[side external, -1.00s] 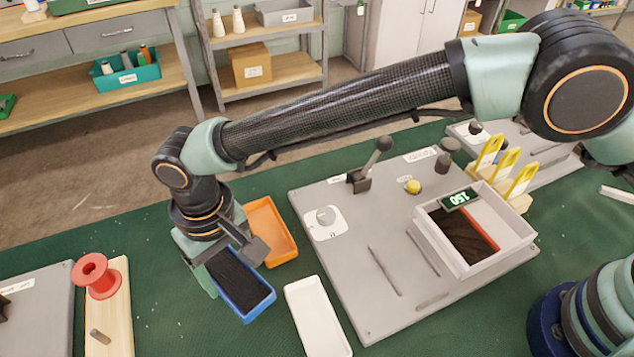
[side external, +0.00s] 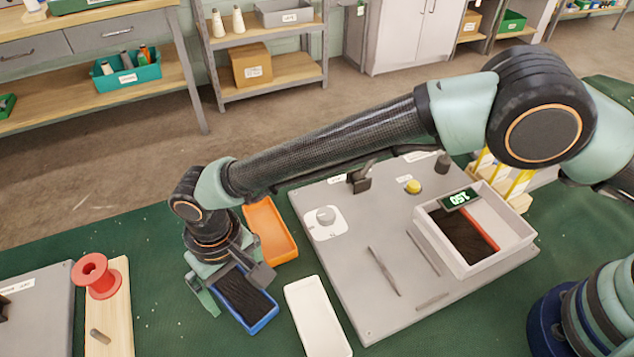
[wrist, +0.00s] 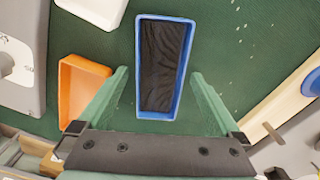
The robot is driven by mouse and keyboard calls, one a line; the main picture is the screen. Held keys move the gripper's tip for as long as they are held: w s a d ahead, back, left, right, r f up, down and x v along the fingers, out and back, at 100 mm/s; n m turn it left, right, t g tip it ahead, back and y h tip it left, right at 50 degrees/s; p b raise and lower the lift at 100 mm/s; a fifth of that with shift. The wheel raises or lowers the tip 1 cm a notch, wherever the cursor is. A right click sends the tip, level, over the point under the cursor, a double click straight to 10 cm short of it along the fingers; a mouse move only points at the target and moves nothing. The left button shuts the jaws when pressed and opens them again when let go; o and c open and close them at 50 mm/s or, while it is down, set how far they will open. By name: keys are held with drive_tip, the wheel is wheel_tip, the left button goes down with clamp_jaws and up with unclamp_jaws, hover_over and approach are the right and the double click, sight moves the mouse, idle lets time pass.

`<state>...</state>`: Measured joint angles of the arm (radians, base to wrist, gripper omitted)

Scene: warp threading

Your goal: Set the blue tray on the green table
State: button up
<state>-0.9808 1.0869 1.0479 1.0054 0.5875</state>
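My gripper (side external: 236,292) is low over the blue tray. In the wrist view its two fingers (wrist: 158,72) stand spread on either side of the tray's near part, and the left finger shows a gap to the tray wall. In the side view the left finger also stands apart from the tray.
The orange tray (side external: 286,250) is just behind the blue tray, and the white tray (side external: 318,315) is to its right. A grey board (side external: 345,255) with a lever and a weighing box (side external: 520,235) lies further right. A red spool (side external: 92,270) on a wooden strip stands left.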

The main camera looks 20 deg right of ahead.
sight(240, 294)
wheel_tip(240, 294, up, 12)
drive_tip(key=w+d+r+m+t, duration=0.1)
drive_tip(key=w+d+r, duration=0.25)
drive_tip(key=d, duration=0.35)
drive_tip(key=w+d+r+y, duration=0.1)
drive_tip(key=w+d+r, duration=0.1)
drive_tip(key=d+r, duration=0.45)
drive_tip(key=w+d+r+m+t, duration=0.1)
drive_tip(key=w+d+r, duration=0.15)
drive_tip(key=d, duration=0.65)
drive_tip(key=s+d+m+t, duration=0.1)
drive_tip(key=s+d, duration=0.2)
drive_tip(key=d, duration=0.4)
drive_tip(key=s+d+t, duration=0.1)
drive_tip(key=s+d, duration=0.2)
drive_tip(key=d, duration=0.5)
drive_tip(key=s+d+m+t+h, duration=0.1)
drive_tip(key=s+d, duration=0.3)
drive_tip(key=d, duration=0.4)
drive_tip(key=shift+f+m+t, duration=0.15)
drive_tip(key=shift+m+t, duration=0.15)
